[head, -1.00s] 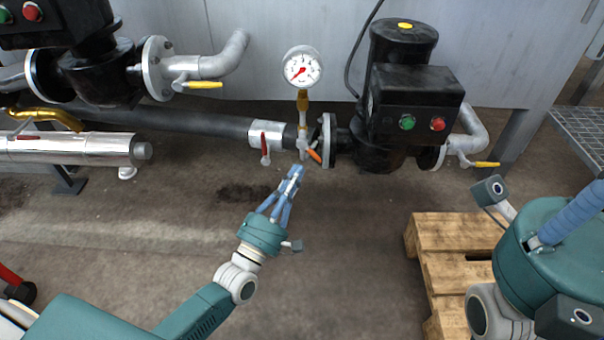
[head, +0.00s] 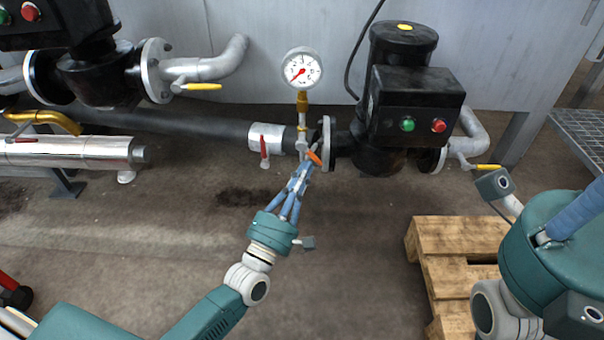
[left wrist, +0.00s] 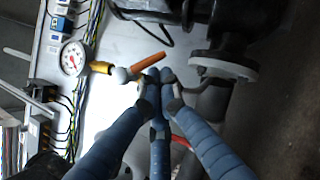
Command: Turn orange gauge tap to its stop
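The orange gauge tap (head: 315,157) is a small lever under the round gauge (head: 301,68) on the pipe; it also shows in the left wrist view (left wrist: 148,62), slanting. My left gripper (head: 304,166) has its blue fingers drawn together with the tips right beside the orange lever. In the left wrist view the fingertips (left wrist: 160,77) lie close below the lever, with nothing seen between them; whether they touch it I cannot tell. My right gripper (head: 570,218) shows only partly at the right edge, its fingertips out of frame.
A red-handled valve (head: 264,150) sits just left of the tap. A flange (head: 327,142) and a black pump (head: 385,120) with green and red buttons stand close on the right. A wooden pallet (head: 440,262) lies at front right. The floor below the pipe is clear.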

